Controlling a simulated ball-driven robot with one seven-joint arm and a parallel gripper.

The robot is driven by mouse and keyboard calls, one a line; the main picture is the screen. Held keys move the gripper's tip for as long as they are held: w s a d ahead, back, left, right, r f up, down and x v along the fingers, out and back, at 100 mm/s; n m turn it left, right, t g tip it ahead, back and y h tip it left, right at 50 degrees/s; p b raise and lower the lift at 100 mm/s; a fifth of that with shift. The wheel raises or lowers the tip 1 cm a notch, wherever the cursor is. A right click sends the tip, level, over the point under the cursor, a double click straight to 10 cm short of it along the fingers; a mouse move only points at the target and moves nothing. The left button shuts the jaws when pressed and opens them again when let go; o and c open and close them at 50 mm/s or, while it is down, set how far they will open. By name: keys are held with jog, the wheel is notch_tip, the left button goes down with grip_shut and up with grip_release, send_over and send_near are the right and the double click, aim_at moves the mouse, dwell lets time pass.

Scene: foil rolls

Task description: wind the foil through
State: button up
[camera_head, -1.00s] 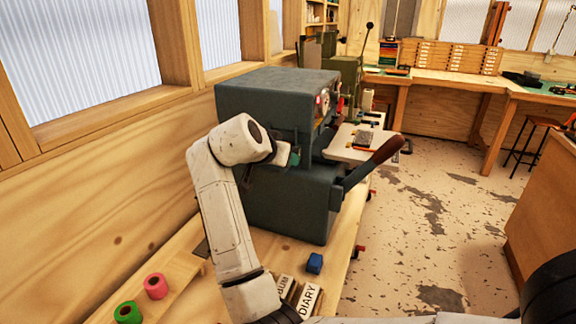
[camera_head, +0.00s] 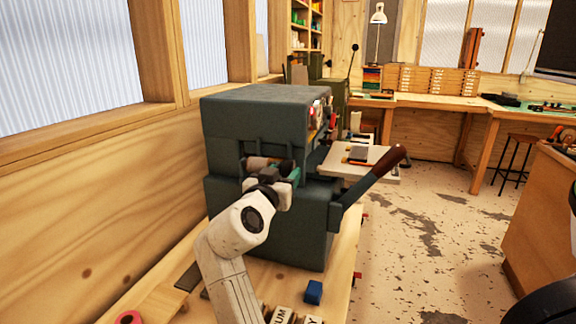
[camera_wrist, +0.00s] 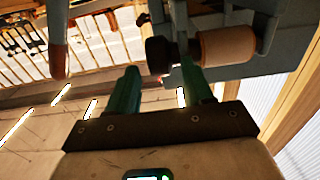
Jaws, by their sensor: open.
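The dark grey-green press (camera_head: 265,105) stands on the wooden bench against the wall. A tan-brown roll (camera_head: 263,162) sits across the opening in its near side. The roll (camera_wrist: 226,45) also shows at the upper right of the wrist view, with a dark round knob (camera_wrist: 159,54) on its end. My gripper (camera_head: 285,178) is beside this roll. In the wrist view my gripper (camera_wrist: 160,78) has its two green fingers spread apart, with the knob just beyond the gap between the tips. The knob does not look clasped. The fingertips are hard to make out in the head view.
The press's lever has a brown grip (camera_head: 386,160) and juts out to the right. A pink roll (camera_head: 129,317), a blue block (camera_head: 313,292) and letter blocks (camera_head: 283,315) lie on the near bench.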

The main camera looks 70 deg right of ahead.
aim_at(286, 170)
jog(key=shift+w+d+p, duration=0.15)
jog(key=shift+d+p, duration=0.2)
jog(key=shift+d, duration=1.75)
grip_shut()
jog(key=shift+r+p, duration=0.15)
jog(key=shift+p, duration=0.3)
